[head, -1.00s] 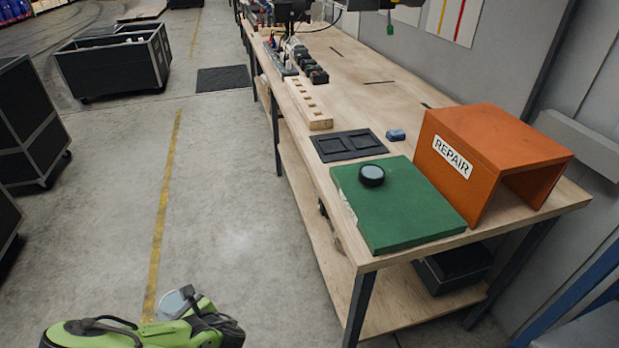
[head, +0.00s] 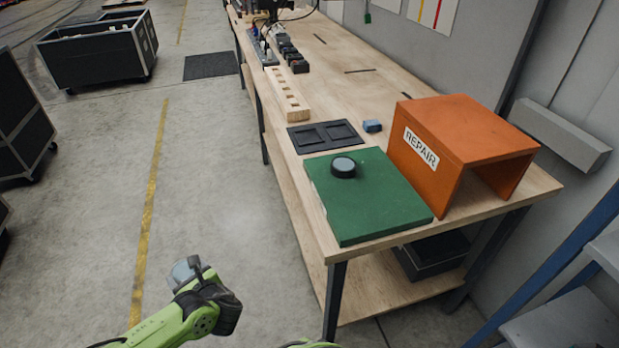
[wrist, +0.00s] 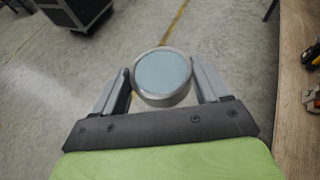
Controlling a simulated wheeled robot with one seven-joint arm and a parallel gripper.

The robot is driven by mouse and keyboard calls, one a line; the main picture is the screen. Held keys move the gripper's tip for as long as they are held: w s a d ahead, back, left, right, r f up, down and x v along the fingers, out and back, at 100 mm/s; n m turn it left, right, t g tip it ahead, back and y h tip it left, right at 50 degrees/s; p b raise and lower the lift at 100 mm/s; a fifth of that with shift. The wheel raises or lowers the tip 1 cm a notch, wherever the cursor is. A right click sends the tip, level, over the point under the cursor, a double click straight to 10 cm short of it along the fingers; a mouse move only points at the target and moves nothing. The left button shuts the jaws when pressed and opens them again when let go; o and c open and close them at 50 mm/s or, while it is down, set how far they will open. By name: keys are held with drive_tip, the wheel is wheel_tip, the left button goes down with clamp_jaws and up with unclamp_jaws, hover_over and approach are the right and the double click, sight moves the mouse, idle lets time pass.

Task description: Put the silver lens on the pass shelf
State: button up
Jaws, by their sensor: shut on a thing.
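The silver lens (wrist: 163,76) is a short round cylinder with a pale blue-grey face. My gripper (wrist: 163,88) is shut on it, with one finger on each side, in the wrist view. In the head view the lens (head: 184,270) shows partly at the end of my green arm, above the floor and left of the workbench; the gripper fingers (head: 192,268) are small there. No shelf marked as the pass shelf can be told for certain; a green board (head: 385,212) lies flat on the bench with a black-rimmed lens (head: 343,167) on it.
An orange box labelled REPAIR (head: 470,140) stands open-fronted on the bench (head: 545,187), right of the green board.

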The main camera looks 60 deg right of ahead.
drive_tip(key=s+d+r+m+g+h+p, duration=0.5)
drive_tip(key=d+r, duration=0.3)
drive_tip(key=d, duration=0.6)
drive_tip(key=s+d+r+m+g+h+p, duration=0.3)
drive_tip(key=s+d+r+m+h+p, duration=0.35)
drive_tip(key=d, duration=0.65)
drive_tip(key=s+d+r+m+g+y+p, duration=0.1)
drive_tip(key=s+d+r+m+g+p, duration=0.1)
drive_tip(key=s+d+r+m+g, duration=0.6)
drive_tip(key=s+d+r+m+g+y+p, duration=0.2)
drive_tip(key=s+r+g+p, duration=0.15)
drive_tip(key=s+r, duration=0.85)
drive_tip(key=b, duration=0.7)
hover_over(379, 203)
wheel_tip(379, 203, down, 8)
drive_tip(key=f, duration=0.1)
wheel_tip(379, 203, down, 10)
drive_tip(key=b, duration=0.3)
drive_tip(key=shift+f, duration=0.2)
drive_tip(key=shift+r, duration=0.1)
drive_tip(key=o, duration=1.2)
